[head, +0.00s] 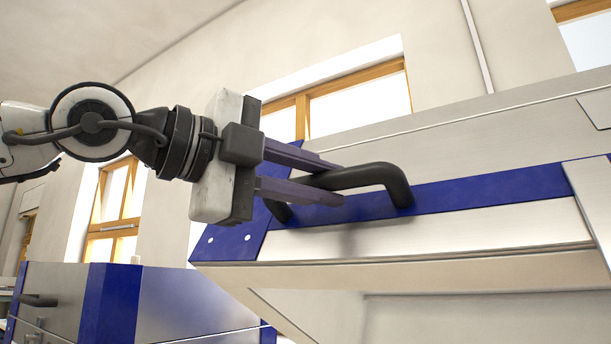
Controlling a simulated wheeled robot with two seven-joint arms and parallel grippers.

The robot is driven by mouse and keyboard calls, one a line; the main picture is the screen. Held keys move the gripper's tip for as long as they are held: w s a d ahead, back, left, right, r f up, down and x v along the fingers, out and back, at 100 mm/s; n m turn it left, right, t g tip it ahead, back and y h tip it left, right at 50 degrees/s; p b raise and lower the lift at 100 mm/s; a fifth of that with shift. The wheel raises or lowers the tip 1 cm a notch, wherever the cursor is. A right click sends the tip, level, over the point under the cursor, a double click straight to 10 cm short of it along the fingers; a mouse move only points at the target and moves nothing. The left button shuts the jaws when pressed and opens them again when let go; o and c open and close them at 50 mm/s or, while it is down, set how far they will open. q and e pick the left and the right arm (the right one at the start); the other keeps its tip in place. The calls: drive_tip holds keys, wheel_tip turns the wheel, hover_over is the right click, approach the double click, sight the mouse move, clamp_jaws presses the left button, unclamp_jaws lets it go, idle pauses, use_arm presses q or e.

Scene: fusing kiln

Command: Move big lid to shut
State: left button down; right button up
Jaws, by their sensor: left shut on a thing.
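The big lid (450,222) of the kiln is a brushed-metal panel with a blue band and blue side edge. It is raised and tilted, and its underside shows at the bottom. A black bar handle (385,176) is fixed on the blue band. My left gripper (335,182) reaches in from the left, with its two dark fingers above and below the handle's left part, shut on it. The handle's left end is partly hidden behind the lower finger. My right gripper is not in view.
A metal and blue cabinet (180,302) with a dark handle stands at the lower left. Wood-framed windows (350,100) are set in the pale wall behind. The space beneath the raised lid looks open at the lower right.

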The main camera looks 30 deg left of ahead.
use_arm(q)
drive_tip(key=shift+f, duration=0.5)
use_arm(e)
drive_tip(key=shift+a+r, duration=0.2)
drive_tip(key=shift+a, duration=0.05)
use_arm(q)
drive_tip(key=c, duration=1.6)
unclamp_jaws()
drive_tip(key=shift+w, duration=0.1)
drive_tip(key=shift+o, duration=0.2)
drive_tip(key=shift+r, duration=0.15)
drive_tip(key=shift+s+a+r, duration=0.1)
drive_tip(key=shift+s+a, duration=0.05)
drive_tip(key=shift+s, duration=0.25)
drive_tip(key=v, duration=0.9)
drive_tip(key=shift+s+a, duration=0.2)
drive_tip(key=shift+s, duration=0.05)
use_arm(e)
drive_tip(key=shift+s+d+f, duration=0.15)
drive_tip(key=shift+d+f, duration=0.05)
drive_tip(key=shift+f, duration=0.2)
